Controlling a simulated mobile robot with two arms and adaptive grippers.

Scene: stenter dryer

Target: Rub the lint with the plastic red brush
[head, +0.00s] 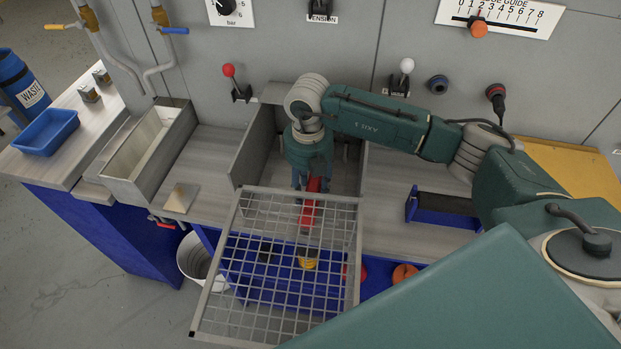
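The red plastic brush (311,215) is at the far end of a wire mesh screen (228,262), in the middle of the head view. My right gripper (312,187) points down over the recess behind the screen. Its fingers sit on both sides of the brush's far end, and it looks shut on it. Whether the brush touches the mesh is hard to tell. I cannot make out lint clearly; the far part of the mesh looks greyish. My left gripper is not in view.
A metal trough (150,155) and a blue tray (47,132) stand left, with a blue waste bin (22,85) beyond. A dark blue holder (443,210) is right of the screen. Red-knobbed (229,71) and white-knobbed (407,66) levers project from the back panel.

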